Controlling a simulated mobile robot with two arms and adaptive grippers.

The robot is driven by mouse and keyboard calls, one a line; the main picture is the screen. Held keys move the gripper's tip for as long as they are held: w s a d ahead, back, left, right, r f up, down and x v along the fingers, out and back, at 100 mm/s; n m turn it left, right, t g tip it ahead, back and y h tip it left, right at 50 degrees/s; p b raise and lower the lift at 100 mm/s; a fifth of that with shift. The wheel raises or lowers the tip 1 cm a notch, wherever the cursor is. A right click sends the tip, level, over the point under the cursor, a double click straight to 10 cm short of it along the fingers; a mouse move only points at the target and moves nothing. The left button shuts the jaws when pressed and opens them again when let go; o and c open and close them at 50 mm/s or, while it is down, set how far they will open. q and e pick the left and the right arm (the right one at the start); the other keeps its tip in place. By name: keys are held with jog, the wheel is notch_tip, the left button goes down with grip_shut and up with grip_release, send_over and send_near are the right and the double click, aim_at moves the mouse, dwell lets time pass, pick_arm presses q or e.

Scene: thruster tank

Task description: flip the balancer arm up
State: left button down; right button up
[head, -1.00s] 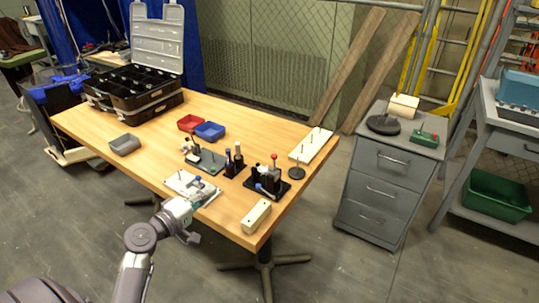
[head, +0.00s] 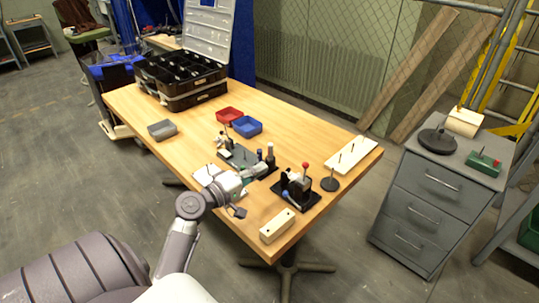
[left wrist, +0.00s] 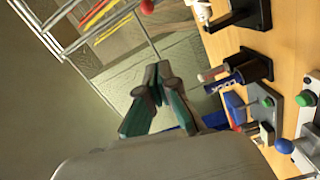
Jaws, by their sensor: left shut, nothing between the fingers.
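No part can be surely told as the balancer arm. A black-based device with a red ball knob (head: 298,187) stands upright near the table's right front; part of it shows in the left wrist view (left wrist: 246,14). A grey-plate fixture (head: 238,154) with small knobs stands left of it; it also shows in the left wrist view (left wrist: 264,108). A black holder with upright cylinders (head: 268,157) stands between them. My left gripper (head: 261,169) is shut and empty, just in front of this holder. Its fingers (left wrist: 157,78) meet in the left wrist view. My right gripper is not in view.
A white plate (head: 206,174) lies partly behind my left arm. A cream block (head: 277,226), a round black stand (head: 330,183) and a cream board with pins (head: 352,154) are on the right. Red (head: 229,115) and blue (head: 247,126) bins stand behind.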

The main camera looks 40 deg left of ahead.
pick_arm(q)
jog(key=w+d+f+p, duration=0.1)
jog(key=w+d+p, duration=0.2)
jog(key=w+d, duration=0.2)
jog(key=w, duration=0.3)
jog(key=shift+w, duration=0.4)
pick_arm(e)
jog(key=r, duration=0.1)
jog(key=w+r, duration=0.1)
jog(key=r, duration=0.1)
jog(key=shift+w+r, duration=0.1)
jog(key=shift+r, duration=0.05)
pick_arm(q)
jog(key=shift+d, duration=0.1)
jog(key=shift+s+d+r+m+b, duration=0.1)
jog(key=shift+d+r+m+b, duration=0.05)
jog(key=shift+m+b, duration=0.2)
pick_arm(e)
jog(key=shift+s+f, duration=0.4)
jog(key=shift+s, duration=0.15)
